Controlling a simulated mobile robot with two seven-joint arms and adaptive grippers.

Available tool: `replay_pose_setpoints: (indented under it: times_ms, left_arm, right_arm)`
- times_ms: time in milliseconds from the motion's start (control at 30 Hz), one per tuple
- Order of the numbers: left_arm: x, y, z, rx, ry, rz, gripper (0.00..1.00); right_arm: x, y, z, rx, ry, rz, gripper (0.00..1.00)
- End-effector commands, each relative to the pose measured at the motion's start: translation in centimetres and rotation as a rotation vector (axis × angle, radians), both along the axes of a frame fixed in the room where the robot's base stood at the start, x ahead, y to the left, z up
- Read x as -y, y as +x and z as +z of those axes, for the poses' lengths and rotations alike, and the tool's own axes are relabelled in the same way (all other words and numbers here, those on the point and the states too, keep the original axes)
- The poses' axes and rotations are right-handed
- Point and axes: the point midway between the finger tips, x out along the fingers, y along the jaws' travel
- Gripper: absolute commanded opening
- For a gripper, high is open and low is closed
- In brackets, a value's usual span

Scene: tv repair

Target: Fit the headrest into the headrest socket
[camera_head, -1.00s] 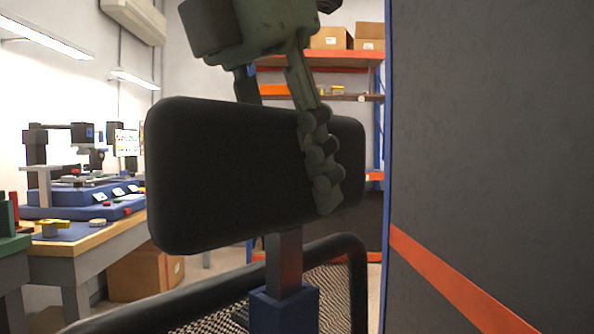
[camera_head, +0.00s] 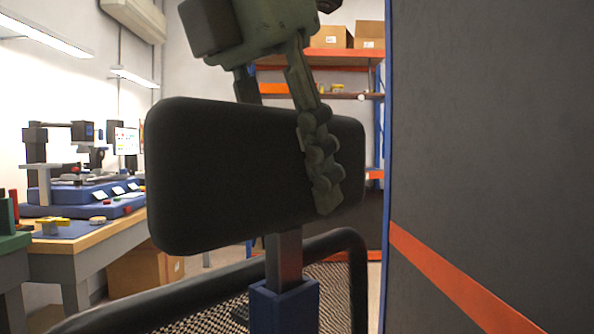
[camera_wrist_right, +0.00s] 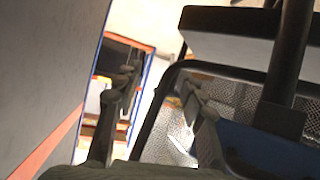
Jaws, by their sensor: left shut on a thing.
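The headrest is a wide black pad (camera_head: 225,175) with a grey post (camera_head: 284,255) below it, in the middle of the head view. My left gripper (camera_head: 322,165) is shut on the pad's right part, its near finger across the front face; the other finger is mostly hidden behind. The blue headrest socket (camera_head: 284,312) stands below, at the chair back. The post's lower end appears within its open top; the depth inside is hidden. My right gripper (camera_wrist_right: 160,85) shows in the right wrist view with fingers apart, the chair's black tube frame (camera_wrist_right: 150,125) showing between them.
The chair's mesh backrest has a black tube rim (camera_head: 335,240). A large dark grey panel (camera_head: 490,150) with an orange stripe fills the right side. A workbench (camera_head: 85,250) with equipment stands at left, and orange shelves (camera_head: 325,90) with boxes behind.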

Motion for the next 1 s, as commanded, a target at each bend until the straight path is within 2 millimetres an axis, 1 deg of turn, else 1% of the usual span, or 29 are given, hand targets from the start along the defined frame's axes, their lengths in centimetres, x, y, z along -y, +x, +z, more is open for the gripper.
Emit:
replay_pose_setpoints:
  times_ms: [467, 500, 633, 700, 1000]
  left_arm:
    - [0.01, 0.01, -0.22, 0.001, -0.001, 0.000, 0.00]
    - [0.00, 0.00, -0.21, 0.001, -0.001, 0.000, 0.38]
    - [-0.01, 0.01, -0.21, 0.001, -0.001, 0.000, 0.54]
    - [0.00, 0.01, -0.22, 0.001, -0.001, 0.000, 0.60]
    - [-0.04, -0.04, -0.11, 0.000, 0.000, 0.000, 0.60]
  right_arm:
    - [-0.72, 0.41, 0.85, 0.046, 0.019, 0.012, 0.40]
    - [-0.73, 0.42, 0.89, 0.047, 0.020, 0.013, 0.40]
    - [-0.72, 0.42, 0.89, 0.046, 0.019, 0.012, 0.40]
    - [-0.71, 0.41, 0.88, 0.046, 0.019, 0.012, 0.40]
    - [-0.69, 0.42, 0.86, 0.046, 0.019, 0.012, 0.40]
